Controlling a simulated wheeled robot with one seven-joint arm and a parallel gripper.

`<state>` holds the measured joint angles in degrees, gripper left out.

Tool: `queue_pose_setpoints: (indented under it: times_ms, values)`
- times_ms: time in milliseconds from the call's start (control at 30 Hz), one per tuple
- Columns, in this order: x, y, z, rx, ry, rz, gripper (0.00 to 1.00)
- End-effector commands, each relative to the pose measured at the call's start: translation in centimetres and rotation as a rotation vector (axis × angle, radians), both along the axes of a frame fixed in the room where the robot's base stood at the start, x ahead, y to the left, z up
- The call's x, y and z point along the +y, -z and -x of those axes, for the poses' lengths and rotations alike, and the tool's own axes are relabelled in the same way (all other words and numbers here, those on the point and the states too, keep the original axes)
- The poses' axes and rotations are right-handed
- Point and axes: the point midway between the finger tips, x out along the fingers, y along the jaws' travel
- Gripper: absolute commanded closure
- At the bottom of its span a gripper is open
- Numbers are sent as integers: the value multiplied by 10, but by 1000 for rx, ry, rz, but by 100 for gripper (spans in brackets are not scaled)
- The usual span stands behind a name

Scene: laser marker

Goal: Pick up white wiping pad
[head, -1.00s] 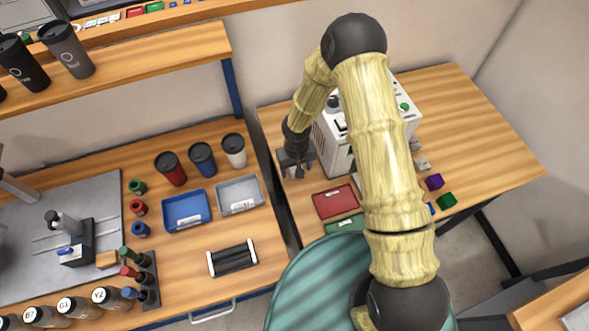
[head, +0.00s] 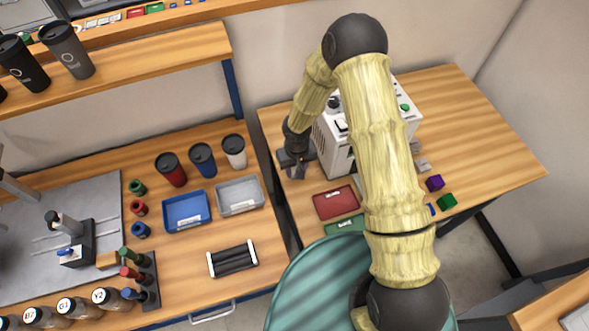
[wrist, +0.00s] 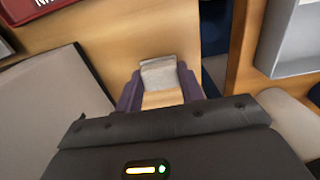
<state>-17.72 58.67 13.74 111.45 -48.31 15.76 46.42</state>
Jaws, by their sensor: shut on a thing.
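The white wiping pad (wrist: 158,74) shows in the wrist view as a pale, greyish-white block between the two purple fingers of my gripper (wrist: 159,85). The fingers are shut on it, one at each side. Wood shows behind and below the pad; I cannot tell whether it touches the table. In the head view my gripper (head: 295,172) is low at the left edge of the right table, beside the white machine. The pad cannot be made out there.
The white laser machine (head: 334,144) stands close to the right of my gripper. A red tray (head: 336,203) and a green tray (head: 345,226) lie nearer the front. A grey bin (head: 240,195) and a blue bin (head: 186,211) sit on the left table, across a narrow gap.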

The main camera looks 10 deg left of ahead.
Motion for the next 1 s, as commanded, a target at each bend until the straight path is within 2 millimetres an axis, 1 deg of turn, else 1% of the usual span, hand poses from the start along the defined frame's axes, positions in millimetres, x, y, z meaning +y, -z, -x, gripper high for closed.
queue_pose_setpoints:
  times_ms: [167, 267, 500, 600, 767, 1000]
  values:
    - [0, -14, -1, -3, 1, 0, 83]
    - [0, -29, -1, -4, 2, -2, 83]
    - [0, -74, -1, -4, 1, -2, 83]
    - [0, -89, -1, -3, 1, -1, 83]
    - [0, -99, 0, 0, 0, 0, 83]
    - [0, -99, 0, 0, -1, 0, 83]
